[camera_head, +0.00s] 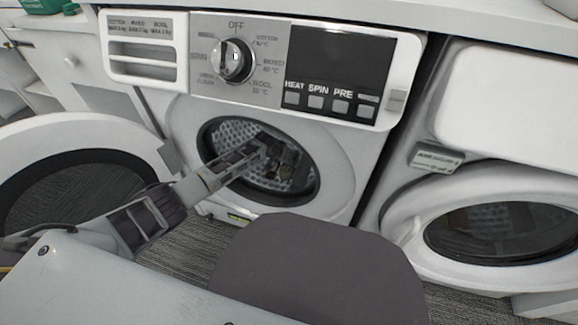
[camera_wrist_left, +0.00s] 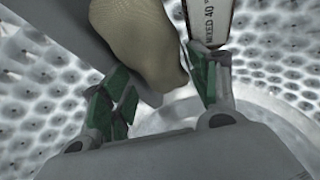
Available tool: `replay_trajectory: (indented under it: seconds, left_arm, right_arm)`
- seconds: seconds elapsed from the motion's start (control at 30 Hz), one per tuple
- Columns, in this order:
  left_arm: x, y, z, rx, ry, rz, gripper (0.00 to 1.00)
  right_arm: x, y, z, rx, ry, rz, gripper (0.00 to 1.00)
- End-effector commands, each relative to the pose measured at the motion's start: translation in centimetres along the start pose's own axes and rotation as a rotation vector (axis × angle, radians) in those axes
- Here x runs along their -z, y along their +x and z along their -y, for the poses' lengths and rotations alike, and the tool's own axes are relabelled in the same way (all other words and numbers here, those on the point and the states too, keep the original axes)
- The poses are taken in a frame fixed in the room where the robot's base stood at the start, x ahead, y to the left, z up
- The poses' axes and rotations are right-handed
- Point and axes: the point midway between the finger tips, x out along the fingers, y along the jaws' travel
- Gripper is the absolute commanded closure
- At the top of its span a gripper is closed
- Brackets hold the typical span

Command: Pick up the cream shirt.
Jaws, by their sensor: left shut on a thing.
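My left arm reaches from the left into the open drum of the middle washing machine (camera_head: 340,160) in the head view. My left gripper (camera_head: 280,163) is inside the drum, small and dark there. In the left wrist view my left gripper (camera_wrist_left: 160,105) has green-padded fingers on either side of a cream, ribbed-looking cloth, the cream shirt (camera_wrist_left: 145,45), and is shut on it. Only part of the shirt shows; it runs up out of the picture, and I cannot make it out in the head view. My right gripper is not in view.
The perforated metal drum wall (camera_wrist_left: 265,65) surrounds the gripper. A white piece with lettering (camera_wrist_left: 209,22) is close by the right finger. The round door (camera_head: 80,135) stands open at left. Another washer (camera_head: 500,230) is at right, its door shut.

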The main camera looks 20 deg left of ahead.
Motion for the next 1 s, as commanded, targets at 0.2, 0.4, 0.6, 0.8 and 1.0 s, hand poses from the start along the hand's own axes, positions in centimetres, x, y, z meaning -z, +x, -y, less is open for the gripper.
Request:
replay_trajectory:
  seconds: [0.2,0.4,0.6,0.8,1.0]
  left_arm:
    - [-1.0,0.4,0.1,0.001,-0.005,0.015,0.73]
    - [-0.9,0.2,0.0,0.001,-0.005,0.018,0.73]
    - [-0.3,-0.7,-0.2,0.000,-0.005,0.017,0.73]
    - [1.0,-2.5,-0.5,0.000,-0.004,0.011,0.73]
    - [2.5,-4.5,-0.8,0.000,-0.003,0.008,0.73]
  right_arm:
    - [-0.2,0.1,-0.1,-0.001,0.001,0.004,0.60]
    - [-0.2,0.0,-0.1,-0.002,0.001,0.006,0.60]
    - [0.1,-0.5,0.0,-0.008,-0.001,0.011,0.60]
    - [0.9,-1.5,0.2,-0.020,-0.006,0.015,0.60]
    - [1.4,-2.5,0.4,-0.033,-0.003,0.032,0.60]
